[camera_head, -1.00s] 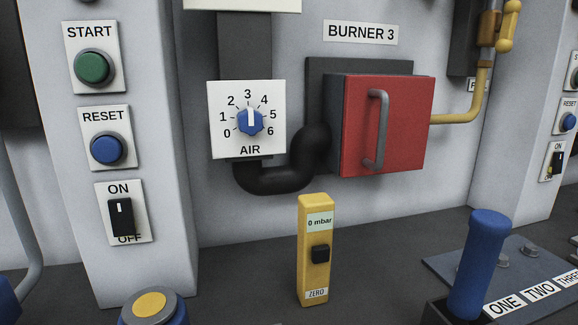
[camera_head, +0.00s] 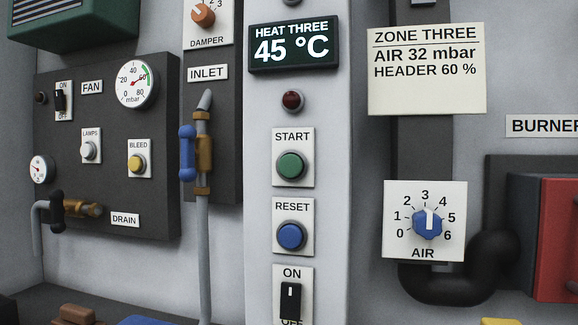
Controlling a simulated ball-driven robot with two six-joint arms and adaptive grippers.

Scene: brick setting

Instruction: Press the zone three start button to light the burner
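A green START button (camera_head: 290,166) sits on a white plate on the light pillar in the middle of the view. Above it are a dark red lamp (camera_head: 292,101) that looks unlit and a display (camera_head: 293,46) reading HEAT THREE 45 °C. Below it are a blue RESET button (camera_head: 290,236) and a black ON/OFF switch (camera_head: 290,300), partly cut off by the lower edge. The red burner box (camera_head: 557,238) is cut off at the right edge. Neither gripper is in view.
A ZONE THREE card (camera_head: 426,68) reads AIR 32 mbar, HEADER 60 %. The blue AIR knob (camera_head: 427,223) points near 3. At left are the fan panel (camera_head: 110,200) with gauges and the inlet pipe (camera_head: 205,250) with a blue-handled valve (camera_head: 187,152).

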